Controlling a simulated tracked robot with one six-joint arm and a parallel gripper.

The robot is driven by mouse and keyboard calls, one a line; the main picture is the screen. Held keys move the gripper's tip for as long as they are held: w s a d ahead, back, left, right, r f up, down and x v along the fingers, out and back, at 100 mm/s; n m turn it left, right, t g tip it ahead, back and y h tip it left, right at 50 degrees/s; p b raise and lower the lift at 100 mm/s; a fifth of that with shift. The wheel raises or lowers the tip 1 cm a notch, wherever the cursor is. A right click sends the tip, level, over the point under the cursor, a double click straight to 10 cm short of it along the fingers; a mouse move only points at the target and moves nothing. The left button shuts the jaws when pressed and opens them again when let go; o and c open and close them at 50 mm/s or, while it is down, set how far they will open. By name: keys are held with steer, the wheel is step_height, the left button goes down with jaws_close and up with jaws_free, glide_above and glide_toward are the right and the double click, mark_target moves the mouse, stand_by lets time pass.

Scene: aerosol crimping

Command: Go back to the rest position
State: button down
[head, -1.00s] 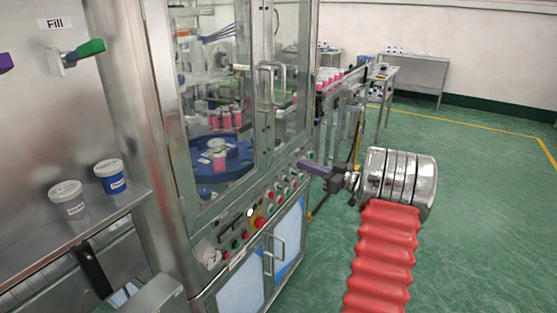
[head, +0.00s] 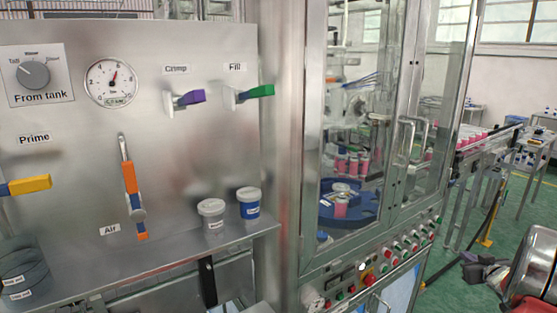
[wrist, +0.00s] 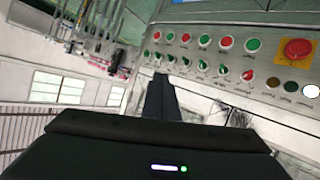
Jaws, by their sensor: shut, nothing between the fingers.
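My gripper (head: 472,262) shows at the lower right of the head view, apart from the machine's button panel (head: 386,268). The panel carries rows of red and green buttons. In the wrist view the two dark fingers (wrist: 160,88) are together with nothing between them. They stand out in front of the panel, which appears tilted with a red mushroom button (wrist: 298,48) at the right. My metal wrist and red sleeve are cut off at the head view's right edge.
A glass-doored cabinet (head: 305,120) holds a blue turntable (head: 362,208) with pink cans. At left, a steel panel has a gauge (head: 111,82), purple, green, yellow and orange handles. White-lidded tubs (head: 212,216) stand on its shelf.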

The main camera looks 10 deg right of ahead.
steer(key=s+a+r+g+y, duration=0.2)
steer(key=s+a, duration=0.5)
steer(key=a, duration=1.2)
steer(key=s+a+r+n+g+y, duration=0.1)
steer(key=s+a+r, duration=0.4)
steer(key=a, duration=1.5)
steer(key=s+a+r+n+g+y, duration=0.1)
steer(key=s+a+r+g, duration=0.3)
steer(key=s+a, duration=0.7)
steer(key=a+y, duration=0.1)
steer(key=a, duration=0.8)
steer(key=shift+a+r+y, duration=0.15)
steer(key=shift+r+y, duration=0.05)
steer(key=shift+y, duration=0.2)
